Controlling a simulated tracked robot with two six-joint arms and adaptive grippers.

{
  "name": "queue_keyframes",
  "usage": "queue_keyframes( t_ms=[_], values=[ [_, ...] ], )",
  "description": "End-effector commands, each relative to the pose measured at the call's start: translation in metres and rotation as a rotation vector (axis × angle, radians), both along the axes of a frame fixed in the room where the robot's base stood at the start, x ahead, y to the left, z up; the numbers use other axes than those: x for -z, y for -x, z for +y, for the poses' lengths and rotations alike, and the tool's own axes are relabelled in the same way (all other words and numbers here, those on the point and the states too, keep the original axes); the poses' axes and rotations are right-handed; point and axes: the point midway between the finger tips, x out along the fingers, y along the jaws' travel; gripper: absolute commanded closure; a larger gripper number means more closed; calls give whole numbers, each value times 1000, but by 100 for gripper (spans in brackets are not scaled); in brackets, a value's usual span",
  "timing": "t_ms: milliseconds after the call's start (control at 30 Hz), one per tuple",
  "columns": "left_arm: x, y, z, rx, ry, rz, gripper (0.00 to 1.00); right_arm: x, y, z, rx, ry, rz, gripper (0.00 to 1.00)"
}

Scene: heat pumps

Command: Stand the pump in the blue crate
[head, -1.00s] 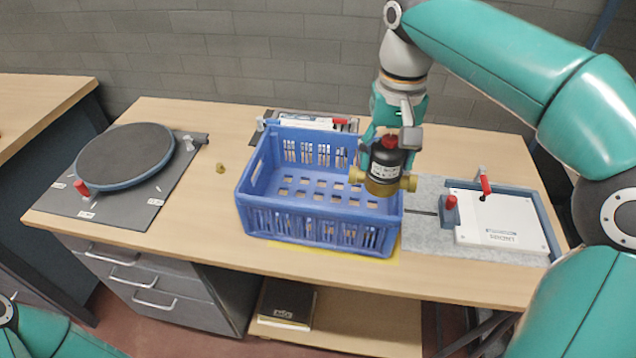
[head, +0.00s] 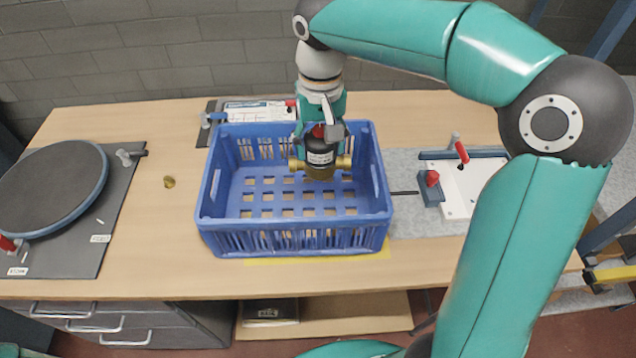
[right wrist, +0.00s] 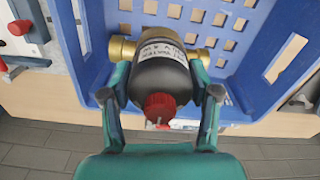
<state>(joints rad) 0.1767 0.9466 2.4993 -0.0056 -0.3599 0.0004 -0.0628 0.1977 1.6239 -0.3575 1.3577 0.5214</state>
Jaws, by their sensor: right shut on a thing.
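The pump (head: 320,157) has a black body with a white label, a red cap and a brass lower part with side ports. It is upright, brass end down, over the right back part of the blue crate's (head: 292,241) inside. I cannot tell whether it touches the slotted floor. My right gripper (head: 320,138) is shut on the pump's black body from above. In the right wrist view the pump (right wrist: 160,82) sits between both fingers, with the crate (right wrist: 255,45) beneath. My left gripper is not in view.
A round dark turntable (head: 48,188) on a grey plate stands at the left. A white board fixture (head: 462,190) stands at the right, and another clamp fixture (head: 255,111) is behind the crate.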

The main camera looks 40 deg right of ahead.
Motion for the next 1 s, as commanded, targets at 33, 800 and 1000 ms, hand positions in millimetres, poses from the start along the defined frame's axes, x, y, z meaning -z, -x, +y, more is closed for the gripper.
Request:
queue_keyframes(
  t_ms=[33, 800, 1000],
  values=[
    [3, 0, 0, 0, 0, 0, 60, 13, 0, 0, 0, 0, 2, 100],
    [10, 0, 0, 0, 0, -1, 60, 107, -2, 3, -7, 1, -1, 100],
    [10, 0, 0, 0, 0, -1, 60, 112, -3, 3, -7, 1, -4, 100]
  ],
)
